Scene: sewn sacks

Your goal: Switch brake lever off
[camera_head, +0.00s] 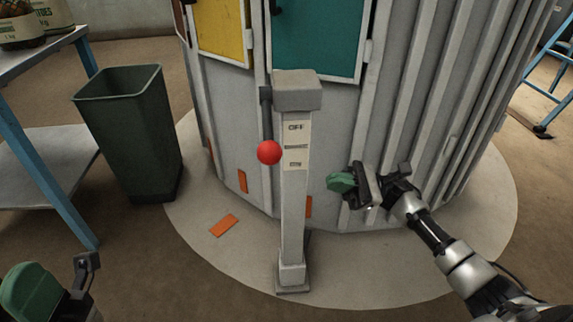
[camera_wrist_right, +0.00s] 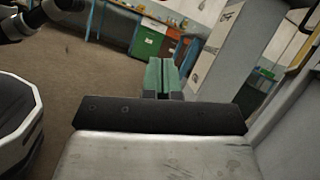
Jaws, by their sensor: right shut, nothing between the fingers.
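The brake lever (camera_head: 267,120) is a dark rod with a red ball (camera_head: 268,152) at its lower end. It hangs down from a pivot on the left side of a grey post (camera_head: 292,215). The post's label reads OFF at the top; the lower word is small. My right gripper (camera_head: 341,183), with green fingertips, is to the right of the post, lower than the ball and apart from both. Its fingers are shut and empty, and they show in the right wrist view (camera_wrist_right: 161,75). My left gripper (camera_head: 30,292) is partly visible at the lower left, its jaw state unclear.
A large ribbed grey cabinet (camera_head: 385,110) with yellow and teal panels stands behind the post. A dark green bin (camera_head: 130,140) and a blue-legged table (camera_head: 45,165) are at the left. An orange piece (camera_head: 223,225) lies on the round floor plate (camera_head: 200,255).

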